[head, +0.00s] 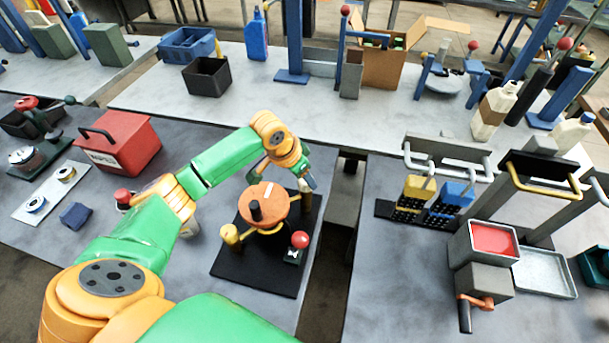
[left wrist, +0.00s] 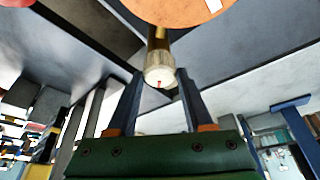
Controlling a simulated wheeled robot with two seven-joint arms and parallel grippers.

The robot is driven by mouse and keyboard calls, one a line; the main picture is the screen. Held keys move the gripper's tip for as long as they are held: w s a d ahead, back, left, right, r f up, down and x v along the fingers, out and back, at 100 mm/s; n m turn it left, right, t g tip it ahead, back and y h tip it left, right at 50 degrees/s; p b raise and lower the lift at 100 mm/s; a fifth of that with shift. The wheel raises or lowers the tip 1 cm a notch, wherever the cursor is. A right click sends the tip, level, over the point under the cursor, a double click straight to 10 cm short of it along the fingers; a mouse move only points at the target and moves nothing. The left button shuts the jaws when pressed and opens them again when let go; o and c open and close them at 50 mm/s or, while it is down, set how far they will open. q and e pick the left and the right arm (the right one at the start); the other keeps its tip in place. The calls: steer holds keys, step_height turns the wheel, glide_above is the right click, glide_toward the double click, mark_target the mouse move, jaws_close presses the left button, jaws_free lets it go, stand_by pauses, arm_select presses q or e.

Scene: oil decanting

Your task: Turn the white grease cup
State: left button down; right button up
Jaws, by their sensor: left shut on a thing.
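The white grease cup (left wrist: 160,72) sits at the end of a brass stem (left wrist: 158,38) in the left wrist view, under the edge of an orange disc. My left gripper (left wrist: 160,82) has one finger on each side of the cup and is shut on it. In the head view my left gripper (head: 309,183) reaches down at the right rear of the orange disc (head: 265,203). There the cup is mostly hidden by the gripper. The disc stands on a black base plate (head: 250,278). My right gripper is not in view.
On the same base stand a yellow cup (head: 230,235) and a red ball knob (head: 300,240). A red box (head: 118,142) stands to the left. A gap separates this table from the right one, which holds a red-filled tray (head: 492,239).

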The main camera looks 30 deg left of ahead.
arm_select(q)
steer(key=shift+r, duration=0.1)
stand_by(0.3)
steer(key=shift+c, duration=1.5)
jaws_free()
steer(key=shift+s+a+r, duration=0.1)
steer(key=shift+s+r, duration=0.05)
steer(key=shift+r, duration=0.2)
steer(key=b+v, duration=0.1)
steer(key=v, duration=0.5)
steer(key=shift+s+r, duration=0.1)
steer(key=shift+s, duration=0.05)
